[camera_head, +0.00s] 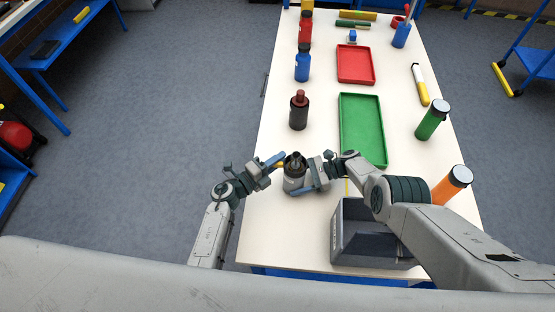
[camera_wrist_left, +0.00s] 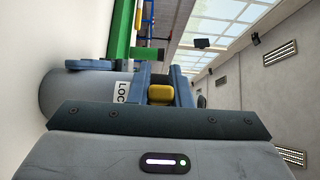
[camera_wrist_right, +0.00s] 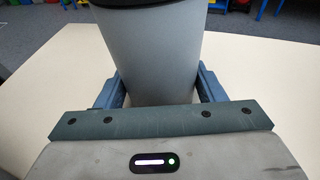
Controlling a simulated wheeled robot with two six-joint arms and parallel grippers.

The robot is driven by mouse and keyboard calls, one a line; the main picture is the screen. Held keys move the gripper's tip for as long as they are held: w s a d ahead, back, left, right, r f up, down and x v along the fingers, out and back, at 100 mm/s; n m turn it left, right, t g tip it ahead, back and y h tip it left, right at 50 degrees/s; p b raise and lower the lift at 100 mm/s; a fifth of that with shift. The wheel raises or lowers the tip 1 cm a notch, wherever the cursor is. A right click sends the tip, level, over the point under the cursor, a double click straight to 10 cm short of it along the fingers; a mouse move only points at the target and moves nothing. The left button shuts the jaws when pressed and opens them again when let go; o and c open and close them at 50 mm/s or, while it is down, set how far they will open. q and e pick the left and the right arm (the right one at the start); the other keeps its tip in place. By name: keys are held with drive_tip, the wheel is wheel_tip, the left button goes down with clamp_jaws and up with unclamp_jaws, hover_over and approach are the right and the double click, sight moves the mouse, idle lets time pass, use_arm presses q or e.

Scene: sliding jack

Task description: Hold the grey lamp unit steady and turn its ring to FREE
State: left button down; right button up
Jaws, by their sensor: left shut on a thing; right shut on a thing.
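The grey lamp unit (camera_head: 293,184) stands upright near the table's left front, with a dark ring and top. My left gripper (camera_head: 279,161) is shut on the ring's yellow tab at the unit's upper left. My right gripper (camera_head: 309,188) is shut around the unit's lower body. In the right wrist view the grey body (camera_wrist_right: 152,60) fills the space between the fingers. No FREE mark is visible.
A dark grey open bin (camera_head: 362,247) stands at the right front, under my right arm. A green tray (camera_head: 362,130) and a dark red-capped bottle (camera_head: 299,110) lie beyond the unit. Green (camera_head: 432,119) and orange (camera_head: 452,184) bottles stand at the right. The table's left front is clear.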

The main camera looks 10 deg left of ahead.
use_arm(q)
drive_tip(key=shift+s+n+t+y, duration=0.35)
drive_tip(key=shift+n+t+y, duration=0.35)
drive_tip(key=shift+y, duration=0.2)
drive_tip(key=shift+s+n+t+y, duration=0.35)
drive_tip(key=shift+n+t+y, duration=0.3)
drive_tip(key=shift+y, duration=0.25)
drive_tip(key=c, duration=1.3)
unclamp_jaws()
drive_tip(key=shift+a, duration=0.1)
drive_tip(key=v, duration=1.2)
drive_tip(key=shift+r, duration=0.1)
